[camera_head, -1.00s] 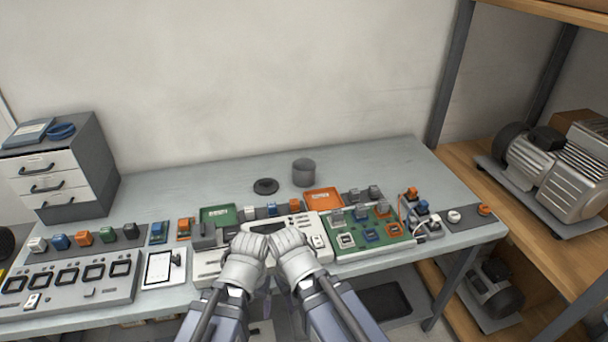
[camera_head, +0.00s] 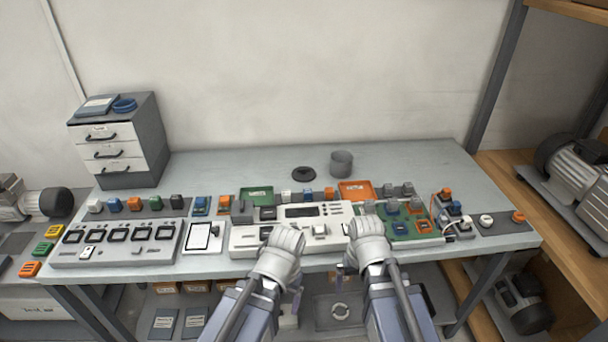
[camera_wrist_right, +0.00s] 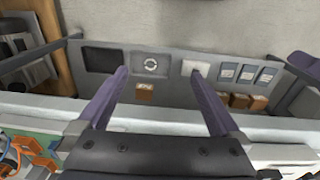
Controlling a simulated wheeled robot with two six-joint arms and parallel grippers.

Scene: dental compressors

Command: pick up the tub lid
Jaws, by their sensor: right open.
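The tub lid, a flat dark round disc with a small raised centre (camera_head: 304,174), lies on the bench toward the back. Right of it, apart from it, stands a grey round tub (camera_head: 341,163). My right gripper (camera_head: 352,282) is at the bench's front edge, well short of the lid. In the right wrist view its two purple fingers (camera_wrist_right: 155,72) are spread with nothing between them, and the lid does not show there. My left gripper (camera_head: 296,300) is also at the front edge; its fingers are mostly hidden behind the arm.
A white device (camera_head: 300,225), a green circuit board (camera_head: 408,230) and several coloured blocks line the bench front. Green (camera_head: 255,195) and orange (camera_head: 356,190) trays lie between them and the lid. A drawer cabinet (camera_head: 120,150) stands at left. The bench back is mostly clear.

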